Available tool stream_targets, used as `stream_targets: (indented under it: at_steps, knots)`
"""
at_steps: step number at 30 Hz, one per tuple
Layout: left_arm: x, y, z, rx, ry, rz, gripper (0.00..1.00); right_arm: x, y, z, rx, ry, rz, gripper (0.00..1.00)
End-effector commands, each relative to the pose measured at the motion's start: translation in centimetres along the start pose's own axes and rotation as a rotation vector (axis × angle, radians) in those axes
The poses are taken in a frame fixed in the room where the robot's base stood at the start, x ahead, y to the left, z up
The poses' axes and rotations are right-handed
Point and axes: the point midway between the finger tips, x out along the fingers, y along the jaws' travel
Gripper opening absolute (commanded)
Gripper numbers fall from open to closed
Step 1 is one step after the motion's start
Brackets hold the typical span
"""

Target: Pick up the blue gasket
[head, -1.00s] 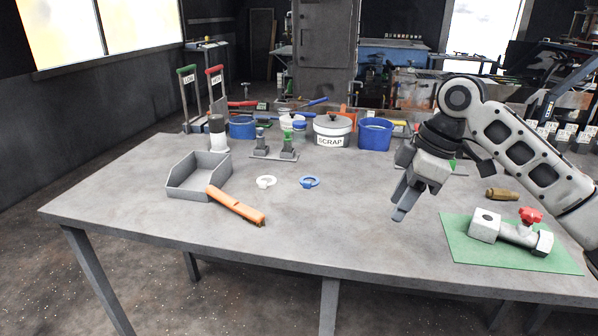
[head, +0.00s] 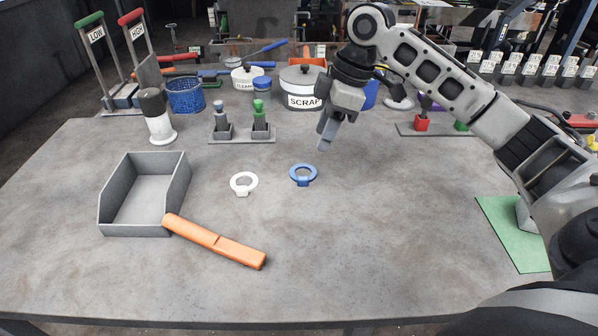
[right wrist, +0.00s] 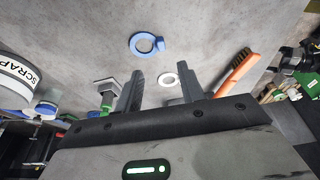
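The blue gasket (head: 303,175), a flat ring with a small tab, lies on the grey table (head: 330,270). In the right wrist view the blue gasket (right wrist: 146,44) lies beyond the fingertips, between their directions. A white gasket (head: 243,183) of the same shape lies to its left; it also shows in the right wrist view (right wrist: 169,79). My right gripper (head: 324,143) is above the table, just behind and right of the blue gasket. In the right wrist view its fingers (right wrist: 163,90) are spread apart with nothing between them. My left gripper is not in view.
A grey open bin (head: 105,205) and an orange-handled tool (head: 215,240) lie at the left. A green mat (head: 510,230) is at the right. The front middle is clear.

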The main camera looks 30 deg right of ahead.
Motion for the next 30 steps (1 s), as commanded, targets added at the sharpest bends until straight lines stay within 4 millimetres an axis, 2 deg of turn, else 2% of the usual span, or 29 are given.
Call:
stream_targets:
  at_steps: [1, 6, 14, 21, 24, 30]
  knots:
    - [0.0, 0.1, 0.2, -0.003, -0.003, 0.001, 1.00, 1.3, -0.1, 0.0, 0.000, -0.001, -0.004, 0.39]
    - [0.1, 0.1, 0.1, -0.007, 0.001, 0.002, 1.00, 4.4, -0.1, 0.0, 0.001, -0.001, -0.003, 0.39]
    - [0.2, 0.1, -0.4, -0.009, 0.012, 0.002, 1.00, 6.3, -0.1, 0.0, 0.001, -0.001, -0.001, 0.39]
    - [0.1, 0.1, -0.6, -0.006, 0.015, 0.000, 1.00, 9.8, -0.4, -0.2, 0.001, -0.001, -0.003, 0.39]
    - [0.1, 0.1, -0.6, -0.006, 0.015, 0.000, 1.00, 10.7, -0.3, -0.2, 0.000, 0.000, -0.001, 0.39]
    - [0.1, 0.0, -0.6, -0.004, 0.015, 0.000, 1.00, 11.0, -0.3, -0.2, -0.001, 0.001, 0.001, 0.39]
